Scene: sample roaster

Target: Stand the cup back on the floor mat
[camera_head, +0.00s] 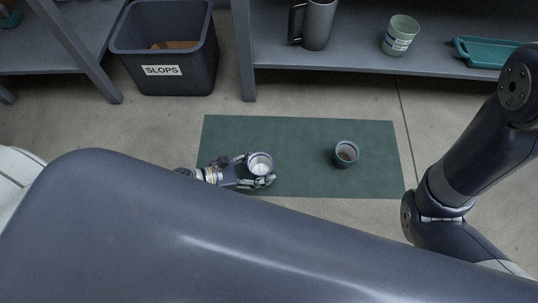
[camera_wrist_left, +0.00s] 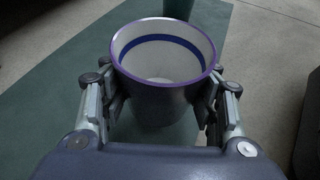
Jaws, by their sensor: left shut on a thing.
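A cup (camera_head: 261,163) with a pale inside is between the fingers of my left gripper (camera_head: 262,172), over the left part of the green floor mat (camera_head: 300,130). In the left wrist view the cup (camera_wrist_left: 162,90) is upright, with a purple rim and a blue band inside. My left gripper (camera_wrist_left: 162,100) is shut on it from both sides. The cup's base is hidden, so I cannot tell if it touches the mat. My right gripper is not in view.
A second, dark cup (camera_head: 346,155) with brown contents stands on the mat's right part. A black SLOPS bin (camera_head: 163,50) stands behind, at left. A low shelf (camera_head: 350,62) holds a dark mug (camera_head: 317,24), a pale green cup (camera_head: 400,36) and a teal tray (camera_head: 490,52).

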